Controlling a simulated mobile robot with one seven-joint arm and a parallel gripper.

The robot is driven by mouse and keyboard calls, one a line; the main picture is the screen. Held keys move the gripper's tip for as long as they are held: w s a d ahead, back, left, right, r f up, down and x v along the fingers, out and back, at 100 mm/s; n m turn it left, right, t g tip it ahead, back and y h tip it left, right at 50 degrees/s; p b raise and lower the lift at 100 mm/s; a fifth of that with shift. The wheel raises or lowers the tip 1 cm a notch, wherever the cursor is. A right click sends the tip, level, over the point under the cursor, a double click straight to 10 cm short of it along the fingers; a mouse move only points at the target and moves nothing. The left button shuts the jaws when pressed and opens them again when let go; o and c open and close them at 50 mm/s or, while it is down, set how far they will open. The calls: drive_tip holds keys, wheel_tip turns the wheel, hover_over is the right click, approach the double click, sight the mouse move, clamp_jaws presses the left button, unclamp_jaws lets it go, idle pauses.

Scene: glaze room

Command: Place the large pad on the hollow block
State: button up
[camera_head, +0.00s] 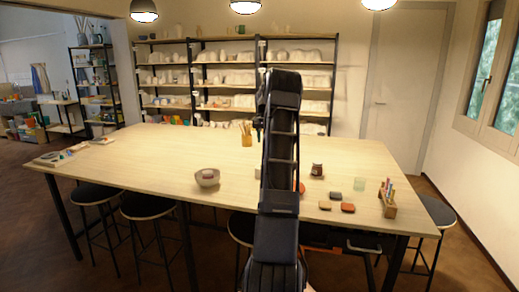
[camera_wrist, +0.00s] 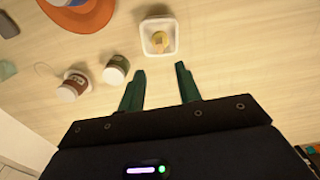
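My gripper (camera_wrist: 160,68) points down over the table with its two green fingers apart and nothing between them. Just beyond the fingertips in the wrist view is a small white square dish (camera_wrist: 147,49) with a yellowish piece (camera_wrist: 159,41) in it. Small flat square pads lie at the table's right in the head view: a tan one (camera_head: 325,205), a reddish-brown one (camera_head: 348,208) and a grey-green one (camera_head: 335,196). A pale greenish block or cup (camera_head: 360,184) stands behind them. I cannot tell which pieces are the large pad and the hollow block. My arm hides the table's middle.
Two jars, one red-brown (camera_wrist: 75,85) and one green (camera_wrist: 116,70), stand beside the fingers. An orange disc (camera_wrist: 95,17) lies near them.

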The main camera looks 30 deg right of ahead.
drive_tip(key=s+a+r+n+t, duration=0.1)
drive_tip(key=s+a+r+n, duration=0.1)
drive_tip(key=s+a+r, duration=0.55)
drive_tip(key=s+a+r+n+h, duration=0.15)
drive_tip(key=s+a, duration=0.35)
drive_tip(key=a, duration=0.5)
drive_tip(key=s+a+r+n+t, duration=0.1)
drive_tip(key=s+a+r, duration=0.5)
drive_tip(key=a, duration=0.3)
drive_tip(key=s+a+f+n+t, duration=0.1)
drive_tip(key=s+a, duration=0.3)
drive_tip(key=s, duration=0.6)
drive_tip(key=s+a+f+n+y, duration=0.1)
drive_tip(key=s+a+f, duration=0.3)
drive_tip(key=s, duration=0.6)
drive_tip(key=s+a+f+n+t, duration=0.1)
drive_tip(key=s+a, duration=0.4)
drive_tip(key=s, duration=0.5)
wheel_tip(320, 180, down, 2)
drive_tip(key=shift+f+n+t, duration=0.1)
drive_tip(key=shift+n+t, duration=0.2)
drive_tip(key=shift+n, duration=0.45)
drive_tip(key=shift+s+y, duration=0.1)
drive_tip(key=shift+y, duration=0.15)
